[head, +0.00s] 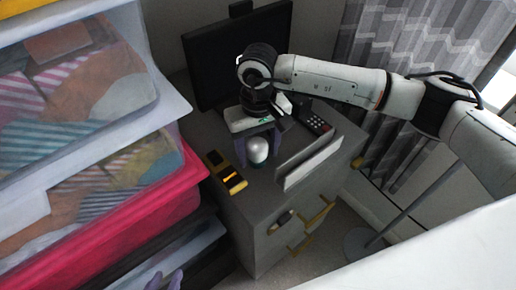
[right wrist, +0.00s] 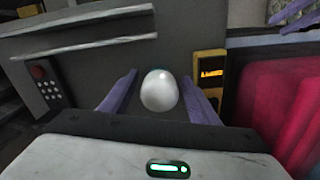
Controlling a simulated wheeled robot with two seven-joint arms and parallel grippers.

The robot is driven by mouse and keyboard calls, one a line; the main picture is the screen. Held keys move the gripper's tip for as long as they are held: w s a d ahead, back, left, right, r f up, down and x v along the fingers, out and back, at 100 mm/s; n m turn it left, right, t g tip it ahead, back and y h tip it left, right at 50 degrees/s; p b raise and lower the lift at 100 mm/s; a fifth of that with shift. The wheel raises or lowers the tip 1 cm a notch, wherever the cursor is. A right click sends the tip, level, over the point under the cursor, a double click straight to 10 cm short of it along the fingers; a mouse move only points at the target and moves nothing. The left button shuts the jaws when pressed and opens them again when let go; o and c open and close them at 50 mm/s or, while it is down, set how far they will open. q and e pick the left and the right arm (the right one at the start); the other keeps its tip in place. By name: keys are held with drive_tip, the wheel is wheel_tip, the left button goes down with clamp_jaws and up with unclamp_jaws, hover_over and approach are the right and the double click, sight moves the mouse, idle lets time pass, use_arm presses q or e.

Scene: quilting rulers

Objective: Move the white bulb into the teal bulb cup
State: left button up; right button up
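The white bulb (head: 257,147) stands on the grey cabinet top between the purple fingers of my right gripper (head: 259,152). In the right wrist view the bulb (right wrist: 159,91) sits between the two fingers (right wrist: 160,100), with a gap on each side, so this gripper is open around it. A thin teal edge shows at the bulb's base; I cannot tell whether it is the teal bulb cup, and no other cup is clearly visible. My left gripper (head: 167,281) shows only as purple fingertips at the bottom left, apparently apart and empty.
A yellow-and-black device (head: 226,173) lies left of the bulb, and a dark remote (head: 315,122) lies right. A pale upright panel (head: 309,161) stands at the cabinet's right edge. A dark monitor (head: 215,70) is behind. Stacked clear bins (head: 175,205) crowd the left.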

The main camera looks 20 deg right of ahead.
drive_tip(key=shift+o, duration=0.2)
drive_tip(key=shift+r, duration=0.15)
wheel_tip(320, 180, up, 10)
drive_tip(key=shift+r, duration=0.1)
idle(0.7)
